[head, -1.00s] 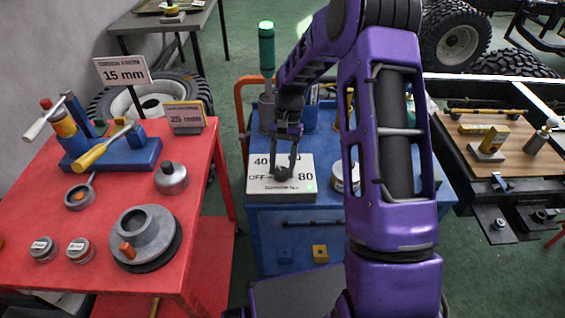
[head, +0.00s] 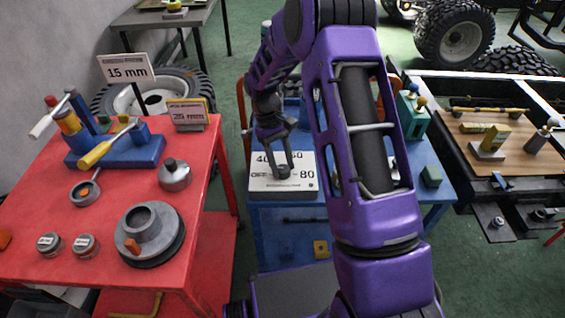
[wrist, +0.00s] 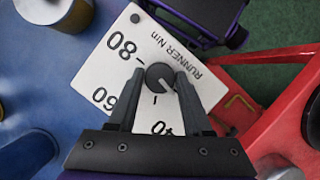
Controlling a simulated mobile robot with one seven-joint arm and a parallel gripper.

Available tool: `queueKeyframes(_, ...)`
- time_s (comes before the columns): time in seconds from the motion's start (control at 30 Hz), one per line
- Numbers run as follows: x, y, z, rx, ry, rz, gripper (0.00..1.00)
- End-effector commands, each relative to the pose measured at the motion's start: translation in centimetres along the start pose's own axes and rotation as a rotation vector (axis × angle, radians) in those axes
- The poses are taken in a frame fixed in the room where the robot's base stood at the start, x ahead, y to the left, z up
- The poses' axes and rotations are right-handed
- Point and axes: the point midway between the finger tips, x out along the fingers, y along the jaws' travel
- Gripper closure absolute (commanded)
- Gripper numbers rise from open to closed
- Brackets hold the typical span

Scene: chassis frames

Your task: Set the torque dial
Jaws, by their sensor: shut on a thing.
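In the wrist view the plate (wrist: 112,75) shows 80, 60, part of 40 and "RUNNER Nm". Its round dark knob (wrist: 160,77) has a light pointer line aimed toward the lower right of that view. My gripper (wrist: 160,85) is shut on the knob, one finger on each side. In the head view my gripper (head: 283,172) reaches down onto the plate and hides the knob and some markings.
A red table (head: 60,215) at left holds a blue tool block (head: 115,152), a grey flanged part (head: 150,235) and small tins. A wooden-topped bench (head: 475,155) stands at right. A teal case (head: 412,115) is on the blue cart. Green floor shows between the tables.

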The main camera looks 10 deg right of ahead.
Motion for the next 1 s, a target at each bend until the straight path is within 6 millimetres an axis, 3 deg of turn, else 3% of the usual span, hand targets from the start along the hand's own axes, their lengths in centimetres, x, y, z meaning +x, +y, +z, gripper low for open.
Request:
queueKeyframes(0.33,-0.04,-0.07,-0.08,-0.142,0.004,0.061,1.00)
queueKeyframes(0.9,-0.02,-0.09,-0.10,-0.171,0.004,0.072,1.00)
queueKeyframes(0.93,-0.02,-0.09,-0.10,-0.171,0.004,0.072,0.48)
queueKeyframes(1.0,-0.01,-0.10,-0.09,-0.171,0.004,0.072,0.36)
